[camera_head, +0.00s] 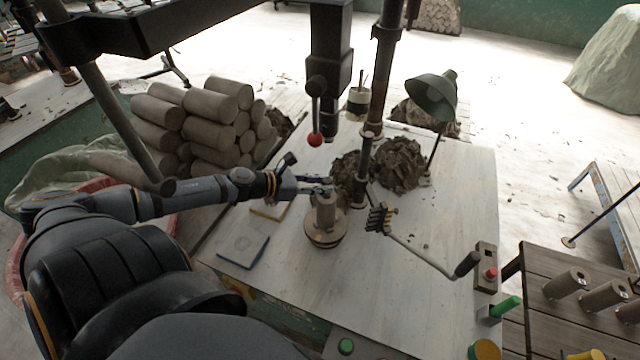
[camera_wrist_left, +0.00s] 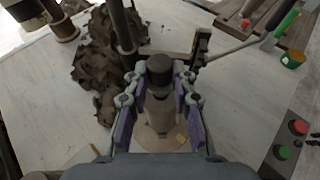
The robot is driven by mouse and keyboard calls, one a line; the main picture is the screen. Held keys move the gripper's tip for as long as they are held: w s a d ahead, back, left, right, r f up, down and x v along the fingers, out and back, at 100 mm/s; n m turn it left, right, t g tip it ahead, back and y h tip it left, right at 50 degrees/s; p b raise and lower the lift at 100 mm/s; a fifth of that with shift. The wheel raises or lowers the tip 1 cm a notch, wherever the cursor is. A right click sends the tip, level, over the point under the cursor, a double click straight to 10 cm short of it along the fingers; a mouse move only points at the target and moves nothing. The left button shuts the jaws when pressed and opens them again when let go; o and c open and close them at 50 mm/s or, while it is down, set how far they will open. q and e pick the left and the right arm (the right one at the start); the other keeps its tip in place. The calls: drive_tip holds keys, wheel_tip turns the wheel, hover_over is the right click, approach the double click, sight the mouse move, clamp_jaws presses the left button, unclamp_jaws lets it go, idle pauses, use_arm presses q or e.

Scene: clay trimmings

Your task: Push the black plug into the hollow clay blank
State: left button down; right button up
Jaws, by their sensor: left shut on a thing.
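The clay blank (camera_head: 326,215) is a grey-brown upright cylinder on a round turntable (camera_head: 325,238) on the white table. My left gripper (camera_head: 322,187) reaches in from the left, right at the top of the blank. In the left wrist view my left gripper (camera_wrist_left: 159,75) has its purple-padded fingers on both sides of the black plug (camera_wrist_left: 159,68), shut on it. The blank (camera_wrist_left: 158,112) shows below the plug between the fingers. I cannot tell whether the plug is inside the blank's opening or just above it. My right gripper is not in view.
Dark clay trimmings (camera_head: 400,163) lie behind the blank, around a dark post (camera_head: 365,150). A lever arm (camera_head: 420,255) crosses to the right. A blue-edged board (camera_head: 243,249) lies left. The front-right tabletop is mostly clear.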

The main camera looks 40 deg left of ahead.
sight(320, 198)
use_arm(q)
drive_tip(key=shift+f+b, duration=1.5)
drive_tip(key=shift+f, duration=0.15)
drive_tip(key=c, duration=1)
unclamp_jaws()
drive_tip(key=shift+r, duration=0.1)
drive_tip(key=shift+c, duration=0.2)
